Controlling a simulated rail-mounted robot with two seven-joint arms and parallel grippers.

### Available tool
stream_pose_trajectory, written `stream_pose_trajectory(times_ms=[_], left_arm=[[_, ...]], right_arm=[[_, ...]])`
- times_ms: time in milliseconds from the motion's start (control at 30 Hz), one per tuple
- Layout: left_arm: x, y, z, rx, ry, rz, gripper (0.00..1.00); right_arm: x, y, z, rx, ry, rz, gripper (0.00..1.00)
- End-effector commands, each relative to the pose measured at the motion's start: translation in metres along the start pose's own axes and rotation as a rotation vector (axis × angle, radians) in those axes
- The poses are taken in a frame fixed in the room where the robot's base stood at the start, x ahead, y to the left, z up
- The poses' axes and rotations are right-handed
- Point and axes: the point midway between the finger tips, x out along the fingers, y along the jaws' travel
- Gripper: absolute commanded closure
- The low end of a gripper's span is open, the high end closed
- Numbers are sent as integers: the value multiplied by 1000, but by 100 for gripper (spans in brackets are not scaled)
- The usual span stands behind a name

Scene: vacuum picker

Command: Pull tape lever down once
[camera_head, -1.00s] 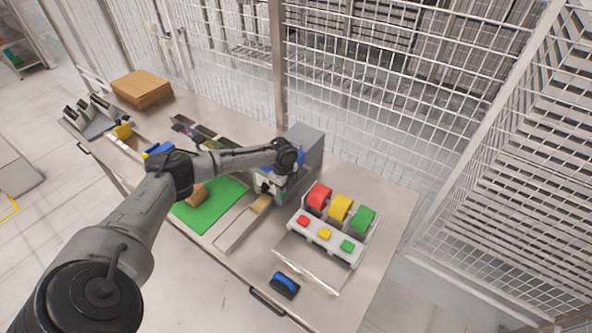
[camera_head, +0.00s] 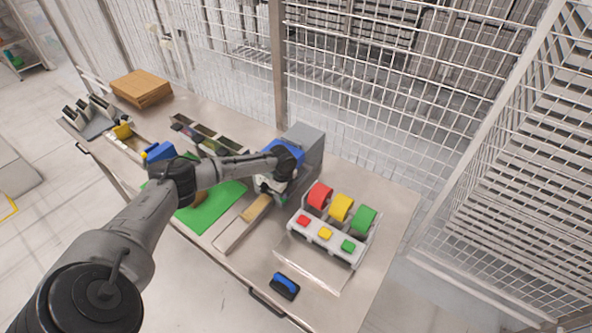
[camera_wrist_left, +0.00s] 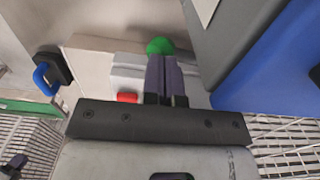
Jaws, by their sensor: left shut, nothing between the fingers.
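The tape dispenser is a grey and blue machine (camera_head: 308,142) at the back of the table in the head view. Its blue side (camera_wrist_left: 275,75) fills the right of the left wrist view. A round green knob (camera_wrist_left: 160,45), apparently the lever's end, shows at the tips of my left gripper (camera_wrist_left: 162,60). The fingers are shut with nothing between them. They overlap the knob's lower edge, but I cannot tell if they touch it. In the head view my left wrist hangs in front of the dispenser and hides most of the lever. My right gripper is not in view.
A grey console (camera_head: 325,236) with red, yellow and green buttons and tape rolls stands right of the dispenser. A blue-handled block (camera_head: 285,285) lies near the front edge. A green mat (camera_head: 212,207), small bins and a cardboard stack (camera_head: 141,86) are to the left.

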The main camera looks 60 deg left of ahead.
Motion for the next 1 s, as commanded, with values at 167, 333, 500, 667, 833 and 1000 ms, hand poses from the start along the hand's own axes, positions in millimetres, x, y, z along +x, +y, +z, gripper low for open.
stream_pose_trajectory(times_ms=[167, 333, 500, 667, 833, 1000], left_arm=[[0, 0, 0, 0, 0, 1, 100], [4, 0, 0, 0, 0, 1, 100], [15, -1, -1, 0, 0, 1, 100], [28, -3, 0, -1, 0, 1, 100], [35, -4, -1, 0, 0, 1, 100], [34, -4, -1, 1, 0, 1, 100]], right_arm=[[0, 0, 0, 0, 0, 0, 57], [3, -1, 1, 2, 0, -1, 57], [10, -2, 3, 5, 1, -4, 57], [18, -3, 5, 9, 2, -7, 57], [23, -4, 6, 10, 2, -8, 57], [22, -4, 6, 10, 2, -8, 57]])
